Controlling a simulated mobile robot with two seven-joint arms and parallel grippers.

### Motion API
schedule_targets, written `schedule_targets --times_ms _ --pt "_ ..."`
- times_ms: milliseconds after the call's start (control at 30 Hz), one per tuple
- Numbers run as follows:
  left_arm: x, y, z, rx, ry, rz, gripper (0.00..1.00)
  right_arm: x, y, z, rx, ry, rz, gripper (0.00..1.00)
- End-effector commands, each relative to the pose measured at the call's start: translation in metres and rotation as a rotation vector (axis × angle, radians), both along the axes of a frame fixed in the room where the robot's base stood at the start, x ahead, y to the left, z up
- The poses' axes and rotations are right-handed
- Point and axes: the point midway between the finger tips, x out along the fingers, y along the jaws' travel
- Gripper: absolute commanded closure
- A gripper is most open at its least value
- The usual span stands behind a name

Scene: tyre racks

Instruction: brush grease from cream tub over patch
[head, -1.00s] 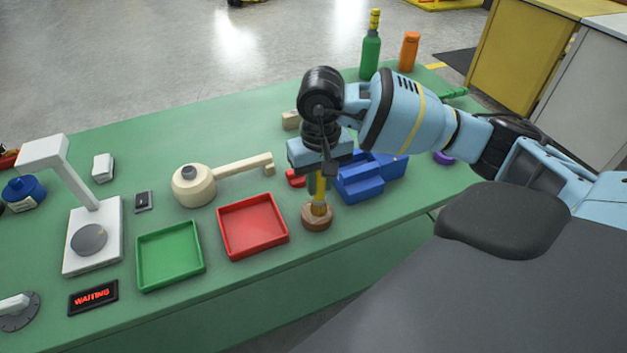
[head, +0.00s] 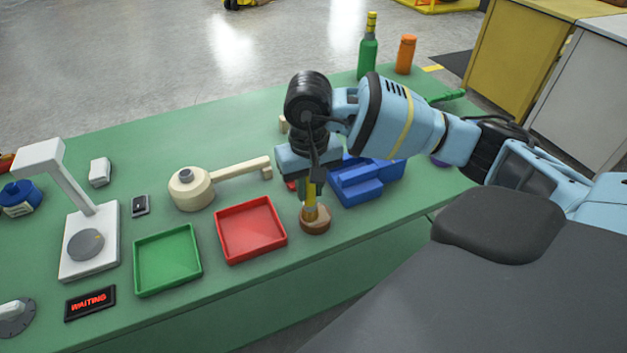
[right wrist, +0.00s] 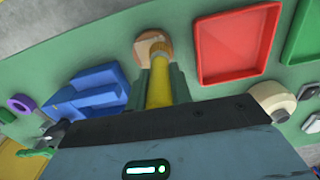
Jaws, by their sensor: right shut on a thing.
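My right gripper (head: 311,186) is shut on a yellow-handled brush (head: 310,209), pointing down near the table's front edge. The brush's lower end is at a round brown tub (head: 316,222), and it seems to be inside the tub's rim. In the right wrist view, the yellow handle (right wrist: 158,88) runs from between the fingers to the brown tub (right wrist: 150,40). A cream round container (head: 190,188) with a long cream bar beside it stands left of the gripper. I cannot make out a patch for certain. My left gripper is not in view.
A red tray (head: 250,229) and a green tray (head: 167,259) lie left of the brown tub. A blue stepped block (head: 358,184) is close on its right. A white lamp-like stand (head: 88,245) and a "WAITING" display (head: 90,302) are at left. Bottles (head: 368,50) stand at the back.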

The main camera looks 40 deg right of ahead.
Motion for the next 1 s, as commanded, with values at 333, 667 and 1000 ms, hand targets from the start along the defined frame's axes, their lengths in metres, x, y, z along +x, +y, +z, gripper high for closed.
schedule_targets --times_ms 333,667,1000 --pt "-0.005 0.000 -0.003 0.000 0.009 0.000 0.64 -0.003 -0.013 -0.001 0.000 0.003 -0.002 1.00" --pt "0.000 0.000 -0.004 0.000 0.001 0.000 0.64 -0.006 -0.024 0.000 0.000 0.001 0.000 1.00" --pt "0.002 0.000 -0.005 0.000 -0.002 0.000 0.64 -0.003 -0.014 -0.001 0.000 0.001 0.001 1.00"
